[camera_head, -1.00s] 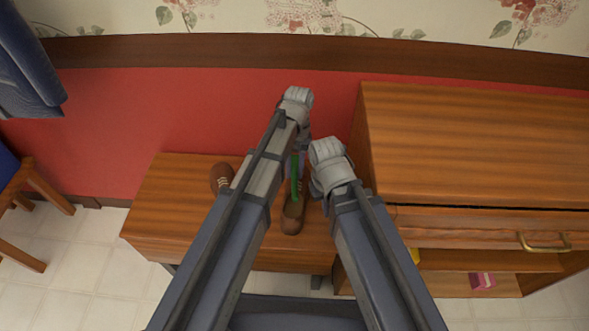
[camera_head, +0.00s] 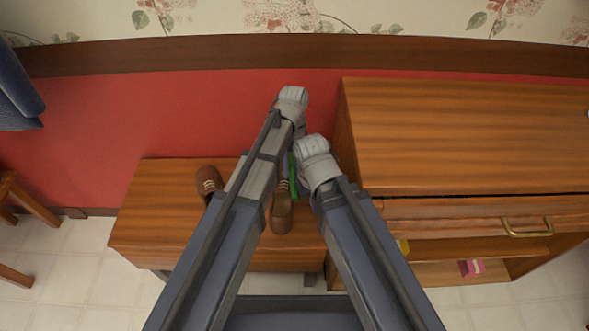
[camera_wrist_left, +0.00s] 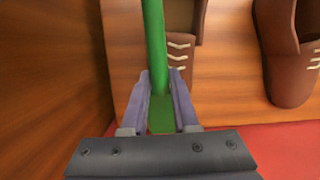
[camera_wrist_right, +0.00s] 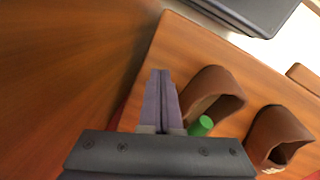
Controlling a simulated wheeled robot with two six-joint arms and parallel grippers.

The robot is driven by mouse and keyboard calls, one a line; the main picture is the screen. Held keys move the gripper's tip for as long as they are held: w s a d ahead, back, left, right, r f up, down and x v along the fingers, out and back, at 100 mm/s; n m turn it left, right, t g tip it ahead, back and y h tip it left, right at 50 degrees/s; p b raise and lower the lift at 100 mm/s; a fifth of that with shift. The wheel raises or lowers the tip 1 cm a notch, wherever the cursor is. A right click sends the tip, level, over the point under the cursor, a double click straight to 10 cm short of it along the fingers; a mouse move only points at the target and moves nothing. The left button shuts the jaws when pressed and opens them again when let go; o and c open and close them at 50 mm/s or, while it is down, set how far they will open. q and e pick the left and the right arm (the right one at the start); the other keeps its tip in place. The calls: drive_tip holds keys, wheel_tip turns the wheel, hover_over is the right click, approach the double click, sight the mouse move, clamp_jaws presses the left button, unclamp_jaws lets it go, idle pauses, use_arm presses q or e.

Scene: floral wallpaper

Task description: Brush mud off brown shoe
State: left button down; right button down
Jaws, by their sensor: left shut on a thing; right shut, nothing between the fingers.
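Two brown shoes with pale laces stand on a wooden bench (camera_head: 150,215): a left one (camera_head: 209,181) and a right one (camera_head: 282,213), partly hidden by my left arm. My left gripper (camera_wrist_left: 160,80) is shut on a green brush (camera_wrist_left: 154,45) and holds it over or beside the right shoe (camera_wrist_left: 180,60); contact cannot be told. The brush shows as a green strip (camera_head: 293,175) between my arms, and its end shows in the right wrist view (camera_wrist_right: 201,126). My right gripper (camera_wrist_right: 160,75) is shut and empty, beside the right shoe (camera_wrist_right: 213,85). No mud is clearly visible.
A taller wooden cabinet (camera_head: 450,130) with a brass-handled drawer stands close on the right of the bench. A red wall (camera_head: 100,120) is behind. A chair (camera_head: 35,205) is at the far left. The bench's left end is clear.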

sight(281, 181)
use_arm(q)
drive_tip(key=shift+w+a, duration=0.1)
drive_tip(key=shift+a, duration=1.6)
drive_tip(key=shift+f+b, duration=0.2)
drive_tip(key=shift+b, duration=0.1)
drive_tip(key=shift+d, duration=0.1)
drive_tip(key=shift+s+d+r, duration=0.1)
drive_tip(key=shift+s+d, duration=0.1)
drive_tip(key=shift+d, duration=1.9)
